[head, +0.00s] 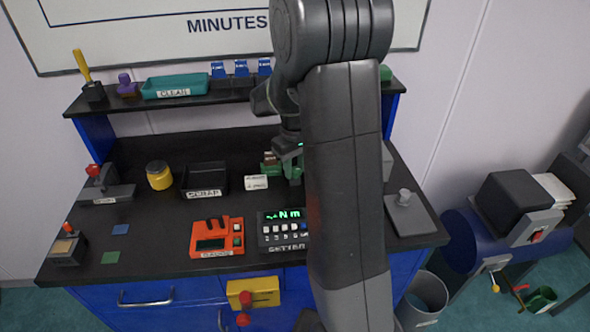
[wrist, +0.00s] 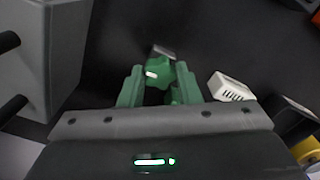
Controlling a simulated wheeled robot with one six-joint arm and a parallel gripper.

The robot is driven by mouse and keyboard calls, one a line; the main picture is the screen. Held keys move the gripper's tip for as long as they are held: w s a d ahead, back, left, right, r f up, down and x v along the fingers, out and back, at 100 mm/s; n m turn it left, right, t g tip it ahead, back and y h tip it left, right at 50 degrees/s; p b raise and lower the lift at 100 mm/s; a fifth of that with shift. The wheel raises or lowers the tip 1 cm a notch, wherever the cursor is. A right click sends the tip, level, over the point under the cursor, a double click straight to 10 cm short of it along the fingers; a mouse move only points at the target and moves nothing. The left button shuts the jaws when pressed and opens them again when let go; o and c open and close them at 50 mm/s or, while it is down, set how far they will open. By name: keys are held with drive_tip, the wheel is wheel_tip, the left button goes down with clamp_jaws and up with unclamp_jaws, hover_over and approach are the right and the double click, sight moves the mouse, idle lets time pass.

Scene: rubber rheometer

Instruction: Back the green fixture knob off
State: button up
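The green fixture knob (wrist: 161,72), lobed and with a white mark on top, shows in the wrist view between my gripper's fingertips. My gripper (wrist: 160,80) has two green fingers, one on each side of the knob, with a dark gap below it. The fingers stand apart by about the knob's width; I cannot tell whether they touch it. In the head view my gripper (head: 289,158) points down at the back middle of the bench, beside green parts (head: 270,168). My arm hides much of that spot.
A white label block (head: 256,182) stands just left of the gripper, and the black scrap bin (head: 205,179) farther left. The digital setter (head: 283,231) and orange gauge (head: 217,237) are in front. A grey block (wrist: 45,50) fills the wrist view's left side.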

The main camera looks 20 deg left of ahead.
drive_tip(key=shift+c, duration=0.5)
drive_tip(key=n, duration=0.4)
drive_tip(key=shift+n, duration=0.3)
drive_tip(key=n, duration=0.4)
drive_tip(key=shift+n, duration=0.3)
drive_tip(key=n, duration=0.4)
drive_tip(key=shift+n, duration=0.3)
